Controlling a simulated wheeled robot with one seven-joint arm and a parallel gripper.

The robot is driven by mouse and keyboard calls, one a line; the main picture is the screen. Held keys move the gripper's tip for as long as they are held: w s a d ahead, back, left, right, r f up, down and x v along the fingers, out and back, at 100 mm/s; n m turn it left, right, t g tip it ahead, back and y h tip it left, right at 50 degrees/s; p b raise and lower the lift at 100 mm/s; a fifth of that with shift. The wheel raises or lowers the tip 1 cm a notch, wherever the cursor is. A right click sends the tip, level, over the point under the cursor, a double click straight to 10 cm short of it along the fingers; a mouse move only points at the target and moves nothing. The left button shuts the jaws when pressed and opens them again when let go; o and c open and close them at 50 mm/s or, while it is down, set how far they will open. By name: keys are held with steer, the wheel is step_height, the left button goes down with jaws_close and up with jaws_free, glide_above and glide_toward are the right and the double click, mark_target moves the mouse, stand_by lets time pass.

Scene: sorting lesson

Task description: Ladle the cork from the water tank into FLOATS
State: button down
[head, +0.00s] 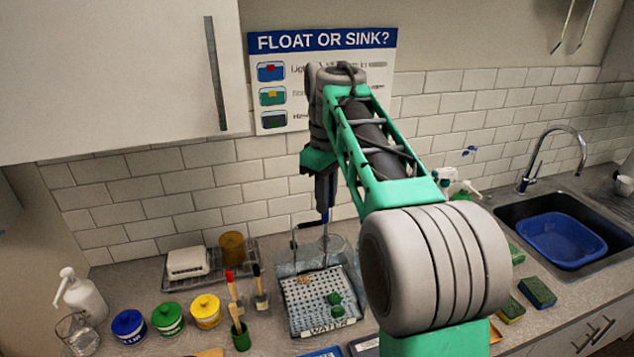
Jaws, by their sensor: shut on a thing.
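The clear water tank (324,329), marked WATER, stands on the counter below my arm, with a perforated light sheet in it. A small tan piece (304,279), likely the cork, shows inside near the back left; green pieces (334,298) are to its right. My gripper (325,206) points down above the back of the tank, shut on a thin dark-blue handle, apparently the ladle (326,216). The ladle's lower end is hard to make out. No FLOATS label is readable; a blue tray edge (320,353) shows at the bottom of the picture, mostly cut off.
The sink with a blue basin (562,240) is right. My arm hides the counter right of the tank.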

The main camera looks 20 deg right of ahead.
mark_target(326, 223)
steer(key=shift+w, duration=0.1)
steer(key=shift+f, duration=0.25)
steer(key=shift+f+b, duration=0.5)
steer(key=shift+f, duration=0.85)
step_height(326, 223, down, 11)
steer(key=b, duration=1.1)
steer(key=shift+a, duration=3.8)
step_height(326, 223, up, 15)
steer(key=p, duration=1.2)
